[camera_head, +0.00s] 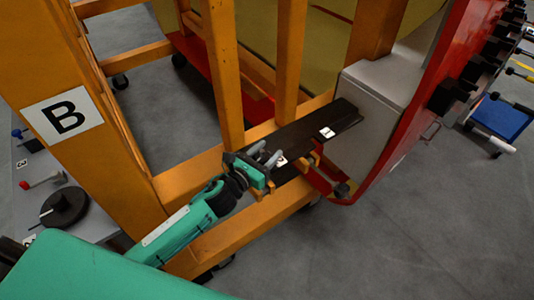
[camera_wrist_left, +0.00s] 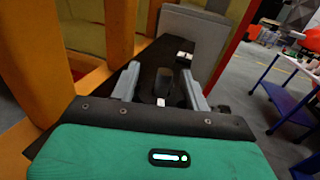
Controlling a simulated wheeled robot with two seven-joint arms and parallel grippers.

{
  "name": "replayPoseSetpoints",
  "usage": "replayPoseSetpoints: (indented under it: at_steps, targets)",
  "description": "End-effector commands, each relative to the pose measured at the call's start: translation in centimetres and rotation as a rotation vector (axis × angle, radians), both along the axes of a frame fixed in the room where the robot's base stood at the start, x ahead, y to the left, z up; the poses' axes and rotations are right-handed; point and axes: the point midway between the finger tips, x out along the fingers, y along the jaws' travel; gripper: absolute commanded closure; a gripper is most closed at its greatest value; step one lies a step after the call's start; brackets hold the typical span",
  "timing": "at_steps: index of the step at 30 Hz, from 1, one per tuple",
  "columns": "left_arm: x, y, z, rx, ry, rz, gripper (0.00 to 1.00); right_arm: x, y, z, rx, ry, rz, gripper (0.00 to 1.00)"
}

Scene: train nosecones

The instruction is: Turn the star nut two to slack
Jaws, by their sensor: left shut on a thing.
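My left gripper (camera_head: 268,158) comes in from the lower left over the near end of a black bar (camera_head: 305,134). In the left wrist view its two grey fingers (camera_wrist_left: 164,86) stand either side of a dark knob, taken as the star nut (camera_wrist_left: 164,84), and are shut on it. The knob's lobes are too dark to make out, and in the head view the gripper hides it. A small white label lies on the bar by the gripper, and another white marker (camera_head: 326,132) sits farther along. I cannot read a number on either. My right gripper is not in view.
Orange frame posts (camera_head: 221,70) rise close behind the gripper, with a beam under it. A grey block (camera_head: 372,105) and red nosecone edge (camera_head: 405,135) stand to the right. Grey floor at lower right is clear.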

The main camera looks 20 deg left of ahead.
Motion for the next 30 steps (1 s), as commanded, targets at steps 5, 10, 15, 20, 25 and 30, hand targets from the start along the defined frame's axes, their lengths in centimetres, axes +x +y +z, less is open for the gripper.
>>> replayPoseSetpoints:
  at_steps: [5,10,15,20,25,30]
  targets:
    - [0.0,0.1,-0.2,-0.005,0.000,0.136,0.77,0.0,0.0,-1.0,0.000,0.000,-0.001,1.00]
    - [0.1,0.4,-0.2,-0.007,0.002,0.297,0.77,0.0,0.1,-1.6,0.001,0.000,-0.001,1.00]
    - [0.1,0.7,-0.1,-0.005,0.002,0.459,0.77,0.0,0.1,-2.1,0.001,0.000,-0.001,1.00]
    - [0.1,0.9,-0.1,-0.005,0.002,0.611,0.77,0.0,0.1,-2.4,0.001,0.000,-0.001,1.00]
    - [0.0,1.2,0.0,-0.004,0.002,0.765,0.77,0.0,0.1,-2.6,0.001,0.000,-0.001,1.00]
    - [-0.1,1.4,0.0,-0.002,0.002,0.898,0.77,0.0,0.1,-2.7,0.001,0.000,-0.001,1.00]
